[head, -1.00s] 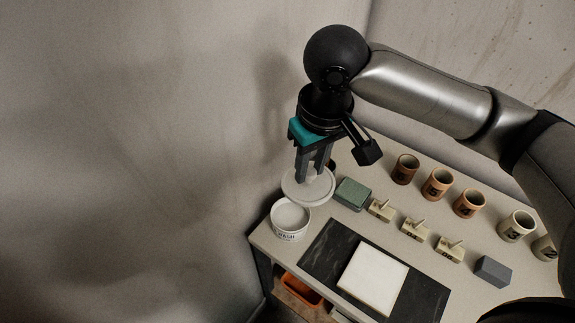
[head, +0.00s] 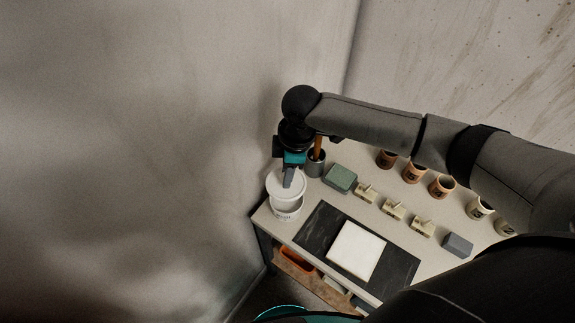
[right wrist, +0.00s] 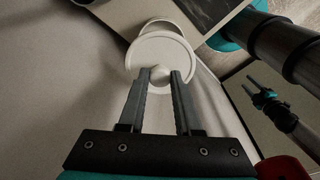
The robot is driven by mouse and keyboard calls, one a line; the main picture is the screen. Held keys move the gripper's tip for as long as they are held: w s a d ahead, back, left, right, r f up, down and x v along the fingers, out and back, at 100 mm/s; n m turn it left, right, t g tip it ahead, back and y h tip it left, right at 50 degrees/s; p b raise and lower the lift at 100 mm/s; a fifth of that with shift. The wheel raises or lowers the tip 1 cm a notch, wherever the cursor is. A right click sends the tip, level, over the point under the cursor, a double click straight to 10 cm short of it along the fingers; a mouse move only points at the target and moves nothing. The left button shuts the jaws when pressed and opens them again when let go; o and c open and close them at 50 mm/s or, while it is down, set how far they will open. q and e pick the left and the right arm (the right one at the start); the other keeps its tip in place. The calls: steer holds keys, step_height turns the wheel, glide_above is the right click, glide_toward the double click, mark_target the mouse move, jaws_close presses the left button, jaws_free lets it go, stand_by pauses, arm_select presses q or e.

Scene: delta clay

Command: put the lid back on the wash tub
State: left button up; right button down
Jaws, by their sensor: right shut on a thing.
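The white wash tub (head: 287,213) stands at the table's left corner. My right gripper (head: 288,184) is shut on the knob of the round pale lid (head: 274,188) and holds it over the tub. The lid looks roughly level and hides most of the tub's opening. In the right wrist view the fingers (right wrist: 160,76) grip the knob, and part of the tub (right wrist: 157,24) shows beyond the lid's edge (right wrist: 143,54). The exact gap between lid and tub cannot be told. My left gripper (right wrist: 251,87) shows small at the right of that view, its opening unclear.
A dark cup with a brown handle (head: 316,163) and a green block (head: 340,178) stand near the tub. A black mat (head: 318,229) with a white slab (head: 355,250), several small cream pieces, a grey block (head: 457,244) and several cups occupy the table. A wall rises at the left.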

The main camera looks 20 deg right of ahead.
steer(key=shift+f+n, duration=0.3)
steer(key=shift+n, duration=0.1)
step_height(320, 180, down, 4)
steer(key=b, duration=0.5)
steer(key=shift+f, duration=0.1)
steer(key=shift+s+f, duration=0.2)
steer(key=shift+f, duration=0.1)
steer(key=shift+w+f+b, duration=0.15)
steer(key=shift+f+b, duration=0.2)
steer(key=shift+f, duration=0.4)
steer(key=shift+p, duration=0.75)
steer(key=shift+f, duration=0.15)
stand_by(1.1)
steer(key=shift+p, duration=0.55)
stand_by(0.4)
